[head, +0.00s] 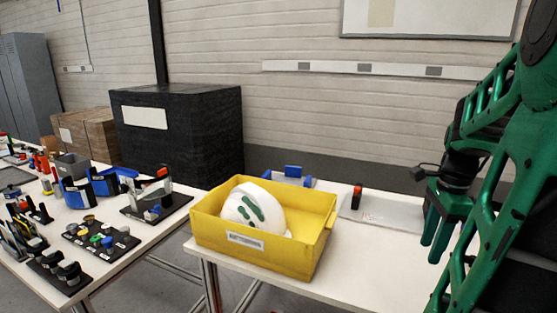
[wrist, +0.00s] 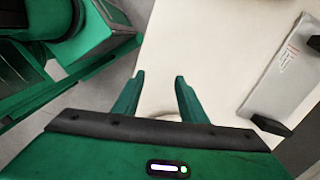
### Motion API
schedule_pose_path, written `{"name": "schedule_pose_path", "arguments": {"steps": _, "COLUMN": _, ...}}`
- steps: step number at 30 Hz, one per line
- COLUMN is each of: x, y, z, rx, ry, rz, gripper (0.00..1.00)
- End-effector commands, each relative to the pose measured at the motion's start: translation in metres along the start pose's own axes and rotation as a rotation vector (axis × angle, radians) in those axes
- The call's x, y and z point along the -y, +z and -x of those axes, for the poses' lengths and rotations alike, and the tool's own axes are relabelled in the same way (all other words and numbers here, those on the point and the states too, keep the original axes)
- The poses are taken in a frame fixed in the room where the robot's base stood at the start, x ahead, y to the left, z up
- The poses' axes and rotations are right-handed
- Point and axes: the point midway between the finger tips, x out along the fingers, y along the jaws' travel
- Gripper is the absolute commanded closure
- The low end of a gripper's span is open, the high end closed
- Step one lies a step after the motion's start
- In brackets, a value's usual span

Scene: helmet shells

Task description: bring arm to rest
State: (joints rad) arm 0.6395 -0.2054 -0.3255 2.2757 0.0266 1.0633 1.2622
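My gripper (head: 438,240) is at the right of the head view, pointing down over the right part of the white table (head: 375,264). In the wrist view my gripper (wrist: 158,85) shows its two green fingers apart, with only the bare white table top (wrist: 185,45) between and beyond them. It holds nothing. My green arm fills the right edge of the head view and hides part of the table there.
A yellow bin (head: 270,261) holds a white helmet shell (head: 243,204) with green marks. A second table (head: 120,268) at left carries many small parts.

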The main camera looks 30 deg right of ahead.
Motion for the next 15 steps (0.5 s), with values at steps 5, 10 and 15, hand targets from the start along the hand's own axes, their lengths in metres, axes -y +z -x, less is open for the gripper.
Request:
{"name": "schedule_pose_path", "arguments": {"steps": 5, "x": -0.031, "y": 0.048, "z": -0.008, "rx": -0.002, "ry": 0.007, "rz": 0.506, "gripper": 0.62}}
{"name": "schedule_pose_path", "arguments": {"steps": 10, "x": -0.064, "y": 0.08, "z": -0.019, "rx": -0.007, "ry": 0.017, "rz": 0.985, "gripper": 0.62}}
{"name": "schedule_pose_path", "arguments": {"steps": 15, "x": -0.093, "y": 0.099, "z": -0.029, "rx": -0.013, "ry": 0.028, "rz": 1.394, "gripper": 0.62}}
